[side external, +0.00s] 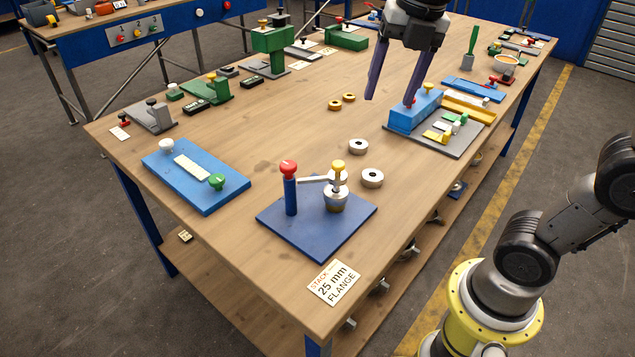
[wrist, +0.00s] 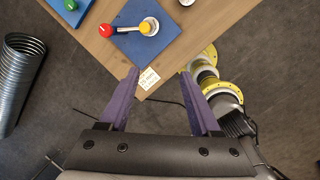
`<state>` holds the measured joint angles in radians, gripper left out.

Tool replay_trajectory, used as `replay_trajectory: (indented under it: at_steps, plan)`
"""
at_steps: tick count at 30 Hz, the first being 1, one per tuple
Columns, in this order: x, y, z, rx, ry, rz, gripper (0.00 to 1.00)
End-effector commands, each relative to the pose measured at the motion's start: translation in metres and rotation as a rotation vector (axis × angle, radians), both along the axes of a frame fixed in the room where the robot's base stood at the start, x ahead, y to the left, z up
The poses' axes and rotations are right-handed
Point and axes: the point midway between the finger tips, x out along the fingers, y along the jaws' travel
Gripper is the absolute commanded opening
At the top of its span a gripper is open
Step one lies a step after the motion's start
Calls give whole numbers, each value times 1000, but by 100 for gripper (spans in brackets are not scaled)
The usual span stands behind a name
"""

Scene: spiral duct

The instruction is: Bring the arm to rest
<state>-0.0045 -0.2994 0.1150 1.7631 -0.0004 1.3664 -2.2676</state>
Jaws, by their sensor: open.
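My gripper (side external: 389,99) is at the top of the side view. Its two purple fingers point down and stand apart, with nothing between them. It hangs above the far right part of the wooden table, and the fingers look close to a blue block (side external: 414,111), though the gap in depth is hard to judge. In the wrist view my gripper (wrist: 158,74) is also open and empty. Beyond its fingertips lie the table corner and a white label card (wrist: 148,77).
A blue plate (side external: 320,243) with a red-knobbed post and a silver ring stack stands near the front corner. Two silver rings (side external: 372,178) and two brass rings (side external: 348,97) lie loose. Green fixtures (side external: 272,40) stand at the back. A spiral duct (wrist: 15,80) shows in the wrist view.

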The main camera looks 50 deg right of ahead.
Motion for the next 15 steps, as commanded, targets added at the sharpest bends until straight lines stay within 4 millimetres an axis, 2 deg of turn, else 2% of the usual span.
replay_trajectory:
  at_steps: [1, 6, 15]
  plan:
    - [-16, 0, -2, 21, -30, -95, 64]
    - [-54, -1, -17, 120, -107, -469, 64]
    - [-98, -1, -58, 357, -190, -1139, 64]
